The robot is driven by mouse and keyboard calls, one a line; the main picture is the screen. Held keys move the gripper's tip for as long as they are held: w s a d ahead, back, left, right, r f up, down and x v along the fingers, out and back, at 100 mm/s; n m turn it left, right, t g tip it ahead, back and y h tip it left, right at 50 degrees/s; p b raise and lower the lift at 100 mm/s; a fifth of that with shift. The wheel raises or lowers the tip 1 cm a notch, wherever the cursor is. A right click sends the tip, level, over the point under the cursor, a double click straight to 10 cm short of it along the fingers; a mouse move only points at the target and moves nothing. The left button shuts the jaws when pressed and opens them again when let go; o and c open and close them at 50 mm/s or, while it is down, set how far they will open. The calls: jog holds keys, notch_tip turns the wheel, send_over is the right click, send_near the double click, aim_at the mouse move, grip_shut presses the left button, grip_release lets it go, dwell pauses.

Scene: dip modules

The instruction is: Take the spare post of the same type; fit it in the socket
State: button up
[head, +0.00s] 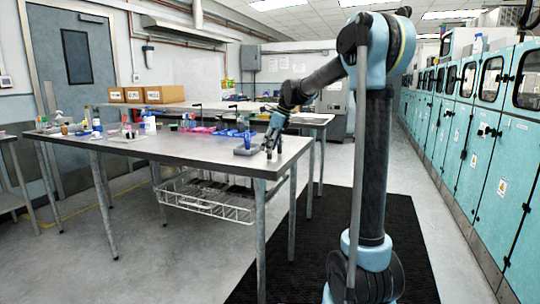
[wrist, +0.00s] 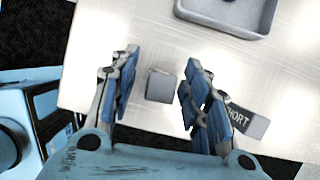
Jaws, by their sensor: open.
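My gripper (head: 273,148) is over the near right corner of the steel table (head: 190,150). In the wrist view my gripper (wrist: 160,83) is open, with its blue-padded fingers apart. A small grey square-topped piece (wrist: 161,86) lies between the fingers, with a gap to each. It may be a post seen from above; its height and type cannot be told. A grey block marked "SHORT" (wrist: 248,118) is just right of the right finger and partly covered by it. No socket can be made out clearly.
A shallow grey tray (head: 247,148) is just left of my gripper; its rim shows in the wrist view (wrist: 222,24). A blue tray (head: 236,133), bottles and small items stand farther along the table. The table edge is close by.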

grip_shut()
jog(key=shift+r, duration=0.1)
